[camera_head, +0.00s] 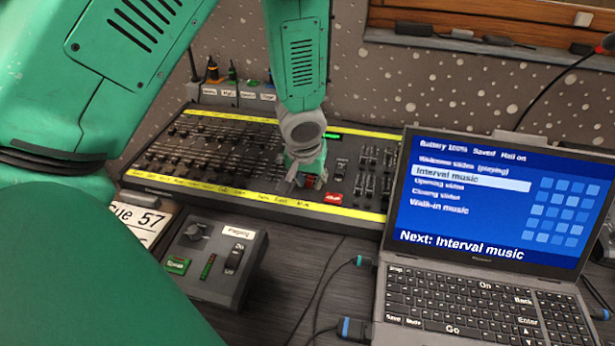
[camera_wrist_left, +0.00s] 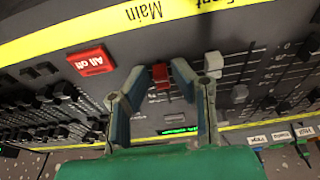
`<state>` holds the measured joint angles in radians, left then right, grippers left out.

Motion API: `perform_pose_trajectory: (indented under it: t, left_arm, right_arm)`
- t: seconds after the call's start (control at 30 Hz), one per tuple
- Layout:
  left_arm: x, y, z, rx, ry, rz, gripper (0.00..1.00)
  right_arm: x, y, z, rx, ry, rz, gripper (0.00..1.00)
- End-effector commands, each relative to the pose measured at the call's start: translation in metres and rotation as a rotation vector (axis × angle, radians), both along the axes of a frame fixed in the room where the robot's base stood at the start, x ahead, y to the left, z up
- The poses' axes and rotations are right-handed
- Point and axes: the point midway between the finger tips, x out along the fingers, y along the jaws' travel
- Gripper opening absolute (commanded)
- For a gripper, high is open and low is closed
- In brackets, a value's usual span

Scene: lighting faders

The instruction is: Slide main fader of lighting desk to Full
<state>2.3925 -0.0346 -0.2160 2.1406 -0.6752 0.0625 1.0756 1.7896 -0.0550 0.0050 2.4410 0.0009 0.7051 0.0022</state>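The lighting desk (camera_head: 225,150) has yellow label strips and many faders. Its main fader has a red cap (camera_wrist_left: 160,74), in a slot below the word Main (camera_wrist_left: 145,12) in the left wrist view. In the head view the red cap (camera_head: 310,182) is partly hidden by my left gripper (camera_head: 303,178), which points down at the desk. In the left wrist view the two fingers of my left gripper (camera_wrist_left: 159,72) stand apart, one on each side of the red cap, with narrow gaps. My right gripper is not in view.
A red All off button (camera_wrist_left: 91,61) lies beside the main fader. A laptop (camera_head: 480,215) stands at the right of the desk. A grey control box (camera_head: 215,260) sits in front, with cables on the table nearby. Other faders (camera_wrist_left: 55,105) surround the gripper.

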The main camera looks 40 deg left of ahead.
Motion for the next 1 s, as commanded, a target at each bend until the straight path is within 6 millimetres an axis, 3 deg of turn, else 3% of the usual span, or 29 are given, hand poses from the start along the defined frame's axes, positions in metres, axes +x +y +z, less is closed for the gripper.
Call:
perform_pose_trajectory:
  t: [0.07, 0.1, 0.13, 0.3, 0.57, 1.0]
  left_arm:
    - [0.0, 0.001, 0.0, -0.001, 0.0, 0.0, 0.22]
    - [0.0, 0.002, 0.0, -0.002, -0.001, -0.001, 0.19]
    - [0.0, 0.002, -0.001, -0.003, -0.002, -0.001, 0.1]
    - [0.001, 0.003, -0.001, -0.007, -0.004, -0.004, 0.01]
    - [0.003, 0.004, -0.001, -0.004, 0.0, -0.001, 0.01]
    - [0.023, 0.014, 0.003, -0.006, -0.005, -0.003, 0.01]
  right_arm:
    - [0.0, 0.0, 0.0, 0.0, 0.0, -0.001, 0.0]
    - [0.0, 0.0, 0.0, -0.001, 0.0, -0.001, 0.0]
    - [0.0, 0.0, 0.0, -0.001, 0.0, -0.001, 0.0]
    - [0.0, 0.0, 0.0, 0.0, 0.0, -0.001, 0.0]
    - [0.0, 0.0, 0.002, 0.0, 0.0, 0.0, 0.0]
    - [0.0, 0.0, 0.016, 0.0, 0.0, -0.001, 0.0]
